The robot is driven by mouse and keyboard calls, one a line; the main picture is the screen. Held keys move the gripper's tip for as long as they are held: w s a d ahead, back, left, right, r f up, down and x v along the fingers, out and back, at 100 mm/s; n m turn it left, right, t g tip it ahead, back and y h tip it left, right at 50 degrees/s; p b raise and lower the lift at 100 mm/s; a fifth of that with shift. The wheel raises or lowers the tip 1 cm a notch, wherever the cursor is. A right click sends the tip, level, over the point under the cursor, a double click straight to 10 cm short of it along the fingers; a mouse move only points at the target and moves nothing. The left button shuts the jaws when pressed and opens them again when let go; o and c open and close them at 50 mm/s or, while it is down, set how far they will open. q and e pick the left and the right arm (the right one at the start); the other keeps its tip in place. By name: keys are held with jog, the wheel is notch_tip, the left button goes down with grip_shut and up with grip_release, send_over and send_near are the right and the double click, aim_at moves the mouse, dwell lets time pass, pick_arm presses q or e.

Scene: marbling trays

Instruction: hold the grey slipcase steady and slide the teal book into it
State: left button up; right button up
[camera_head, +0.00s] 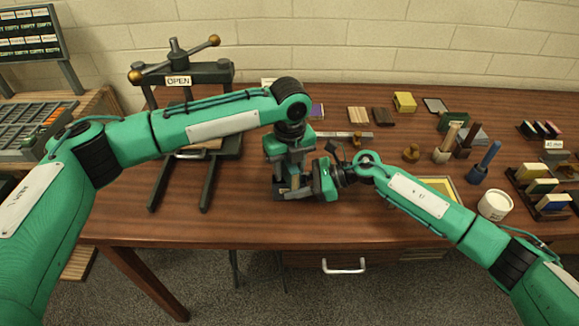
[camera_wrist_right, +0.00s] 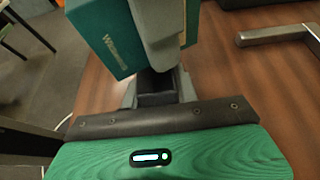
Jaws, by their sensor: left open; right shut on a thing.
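The teal book (camera_wrist_right: 105,38) stands large at the top of the right wrist view, with gilt lettering on its cover and a strip of pale page edge. My right gripper (camera_head: 308,184) is shut on it; one grey finger (camera_wrist_right: 160,35) lies across the book. In the head view the book is largely hidden among the grippers. My left gripper (camera_head: 290,180) points down at the table's front, close beside the right one, and is open. The grey slipcase cannot be told apart clearly from the grey gripper parts there.
A white tub (camera_head: 495,205), a blue-handled tool (camera_head: 484,162) and small racks stand on the right. The table's front edge is close.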

aim_at(293, 168)
pick_arm(q)
notch_tip(293, 168, up, 13)
jog(key=shift+f, duration=0.15)
jog(key=shift+o, duration=0.5)
jog(key=s+t, duration=0.1)
jog(key=s+f+t+y, duration=0.1)
jog(key=shift+d+t, duration=0.3)
jog(key=shift+d, duration=0.1)
jog(key=shift+f, duration=0.25)
jog(key=shift+t, duration=0.3)
jog(key=x, duration=0.6)
jog(key=shift+s+a+f, duration=0.1)
jog(key=shift+x, duration=2.75)
jog(key=shift+s, duration=0.2)
grip_shut()
